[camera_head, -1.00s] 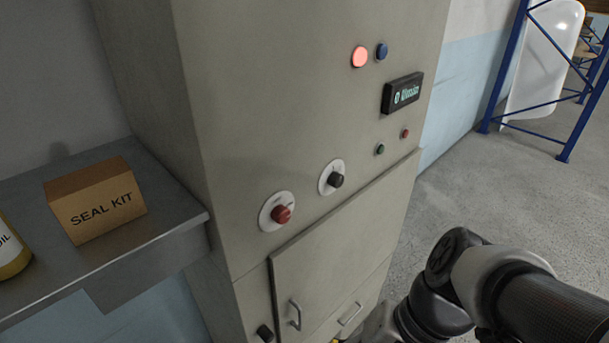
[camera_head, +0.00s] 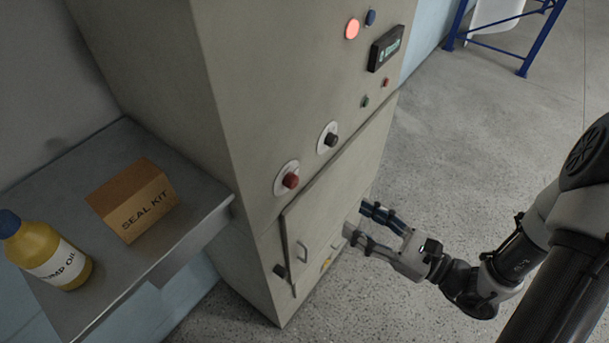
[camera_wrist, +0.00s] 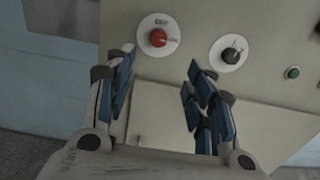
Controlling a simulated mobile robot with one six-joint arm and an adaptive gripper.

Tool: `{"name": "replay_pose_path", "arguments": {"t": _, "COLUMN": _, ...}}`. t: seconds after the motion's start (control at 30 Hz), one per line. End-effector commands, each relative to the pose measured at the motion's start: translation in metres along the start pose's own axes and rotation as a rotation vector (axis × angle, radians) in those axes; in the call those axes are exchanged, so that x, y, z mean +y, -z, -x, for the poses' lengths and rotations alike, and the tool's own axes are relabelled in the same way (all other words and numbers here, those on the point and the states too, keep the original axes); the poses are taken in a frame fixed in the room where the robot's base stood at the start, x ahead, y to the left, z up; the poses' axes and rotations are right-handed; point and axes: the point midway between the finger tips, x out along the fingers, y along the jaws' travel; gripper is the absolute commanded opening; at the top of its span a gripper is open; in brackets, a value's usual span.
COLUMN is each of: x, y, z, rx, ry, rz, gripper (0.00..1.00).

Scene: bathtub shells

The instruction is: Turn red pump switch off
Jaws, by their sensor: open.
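The red pump switch (camera_head: 290,180) is a red knob on a round white plate on the cabinet front, left of a similar black knob (camera_head: 331,139). In the wrist view the red knob (camera_wrist: 158,38) is at upper left, beyond the fingertips, and the black knob (camera_wrist: 231,54) is to its right. My gripper (camera_head: 355,222) is open and empty in front of the lower cabinet door, below and to the right of the red knob. In the wrist view its two blue-padded fingers (camera_wrist: 160,66) are spread apart and touch neither knob.
The grey cabinet (camera_head: 250,110) carries a lit red lamp (camera_head: 352,29), a blue button (camera_head: 371,17) and a display (camera_head: 386,48). A handled door (camera_head: 325,205) lies below the knobs. A shelf at left holds a seal kit box (camera_head: 133,200) and an oil bottle (camera_head: 47,255).

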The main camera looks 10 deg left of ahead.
Motion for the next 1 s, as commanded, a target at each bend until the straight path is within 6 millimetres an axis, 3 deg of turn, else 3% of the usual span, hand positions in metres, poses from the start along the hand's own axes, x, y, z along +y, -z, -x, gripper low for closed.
{"name": "replay_pose_path", "arguments": {"t": 0.7, "x": 0.003, "y": 0.0, "z": -0.14, "rx": 0.0, "ry": -0.01, "rz": 0.005, "gripper": 0.49}}
{"name": "replay_pose_path", "arguments": {"t": 1.0, "x": 0.002, "y": 0.0, "z": -0.168, "rx": 0.001, "ry": -0.005, "rz": 0.002, "gripper": 0.49}}
